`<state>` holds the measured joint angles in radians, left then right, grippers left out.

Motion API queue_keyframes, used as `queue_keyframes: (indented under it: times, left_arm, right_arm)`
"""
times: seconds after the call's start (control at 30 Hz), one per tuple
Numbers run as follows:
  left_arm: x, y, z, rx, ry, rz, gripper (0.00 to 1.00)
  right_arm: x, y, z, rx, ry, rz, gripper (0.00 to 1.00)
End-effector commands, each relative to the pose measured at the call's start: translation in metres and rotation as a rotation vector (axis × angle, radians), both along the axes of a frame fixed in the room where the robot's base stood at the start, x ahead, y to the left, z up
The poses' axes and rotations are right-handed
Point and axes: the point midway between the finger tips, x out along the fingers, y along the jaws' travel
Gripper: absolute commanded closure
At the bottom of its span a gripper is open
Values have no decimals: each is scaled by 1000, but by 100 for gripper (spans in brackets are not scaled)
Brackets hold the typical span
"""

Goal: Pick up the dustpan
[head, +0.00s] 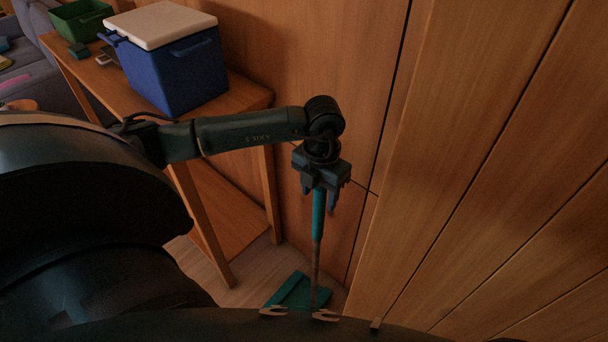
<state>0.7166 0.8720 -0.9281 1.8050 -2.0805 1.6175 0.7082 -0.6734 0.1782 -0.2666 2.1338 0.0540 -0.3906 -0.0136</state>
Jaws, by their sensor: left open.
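The dustpan (292,291) is teal and lies at floor level near the wood wall, with a long upright handle that is brown below and teal at the top grip (318,216). My own dark body hides part of its lower end. My left gripper (325,195) points down over the top of the handle. Its jaws are open, with the teal grip between or right beside the fingers; I cannot tell whether they touch. My right gripper is out of view.
A wooden table (245,96) stands at the left, bearing a blue cooler (178,72) with a white lid and a green crate (82,20). A grey sofa (38,22) is behind it. A wood-panelled wall (480,150) closes off the right side.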

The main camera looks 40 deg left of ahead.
Motion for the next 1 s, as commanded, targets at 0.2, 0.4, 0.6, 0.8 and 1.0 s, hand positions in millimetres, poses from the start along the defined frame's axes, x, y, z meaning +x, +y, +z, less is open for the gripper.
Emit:
queue_keyframes:
  times: [0.2,0.4,0.6,0.8,1.0]
  left_arm:
    - [0,0,1,0,-1,0,61]
    - [0,0,1,0,-1,0,77]
    - [0,0,1,0,-1,0,94]
    - [0,0,1,0,-1,0,100]
    - [0,0,1,0,-1,0,100]
  right_arm:
    - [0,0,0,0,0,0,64]
    - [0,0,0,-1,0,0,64]
    - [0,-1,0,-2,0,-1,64]
    - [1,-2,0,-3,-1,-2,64]
    - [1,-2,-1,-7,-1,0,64]
